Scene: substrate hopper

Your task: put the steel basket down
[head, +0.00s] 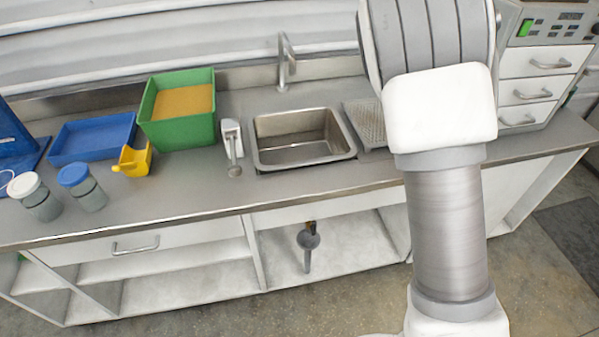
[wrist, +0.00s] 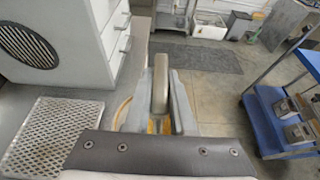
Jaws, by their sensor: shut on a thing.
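My gripper (wrist: 158,122) shows in the wrist view, its two grey fingers close together on a smooth grey-brown bar (wrist: 160,82). The bar looks like the handle of the steel basket. The basket's body cannot be made out, and most of what is below the fingers is hidden by a dark bolted edge at the bottom of the view. In the head view my arm covers the right part of the worktop, and neither the gripper nor the basket shows there.
The worktop (head: 205,187) has a sink (head: 300,150) and a perforated drainer (head: 368,124), also in the wrist view (wrist: 50,130). A green bin (head: 180,130), blue tray (head: 92,140), yellow scoop (head: 135,160) and two jars stand left. A blue cart (wrist: 262,125) stands right of my gripper.

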